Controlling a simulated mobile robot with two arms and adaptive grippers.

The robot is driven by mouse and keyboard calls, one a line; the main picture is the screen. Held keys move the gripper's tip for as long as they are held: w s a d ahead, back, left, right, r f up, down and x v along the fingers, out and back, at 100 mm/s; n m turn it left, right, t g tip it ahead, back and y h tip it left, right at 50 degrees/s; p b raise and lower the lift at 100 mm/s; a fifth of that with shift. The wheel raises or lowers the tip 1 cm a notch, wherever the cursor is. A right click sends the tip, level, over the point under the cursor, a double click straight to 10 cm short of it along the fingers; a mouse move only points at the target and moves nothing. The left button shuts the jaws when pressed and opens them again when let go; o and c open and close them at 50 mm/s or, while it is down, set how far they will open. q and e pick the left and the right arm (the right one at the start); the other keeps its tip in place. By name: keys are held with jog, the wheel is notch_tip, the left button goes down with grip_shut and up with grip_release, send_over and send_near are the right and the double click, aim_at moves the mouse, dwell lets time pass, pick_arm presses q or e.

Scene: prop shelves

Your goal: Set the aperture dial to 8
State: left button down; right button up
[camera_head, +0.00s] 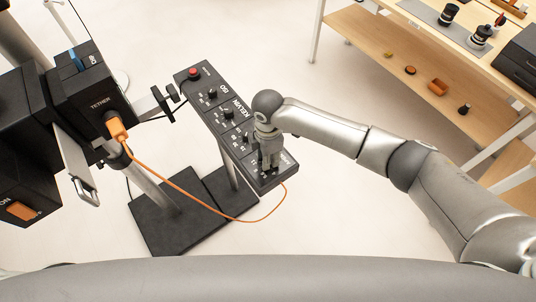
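A black control panel (206,91) stands on a post in the middle of the view, slanting from upper left to lower right. It has a red button at its far end and a row of black dials, with ISO and KELVIN lettering beside two of them. A dial with small numbers around it (245,138) shows just left of my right gripper. My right gripper (269,168) points down at the near end of the panel and covers part of it. I cannot tell whether its fingers are open, or which dial they touch. The aperture label is not readable. My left gripper is not in view.
A black camera body (90,85) marked TETHER is at the left, with an orange cable (183,192) looping towards the panel's near end. Black base plates (168,222) lie on the floor. A wooden shelf unit (398,57) with lenses stands at the upper right.

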jog(key=o, duration=1)
jog(key=shift+o, duration=0.2)
jog(key=shift+r, duration=0.1)
jog(key=shift+r, duration=0.25)
notch_tip(320, 180, up, 11)
jog(key=shift+r, duration=0.2)
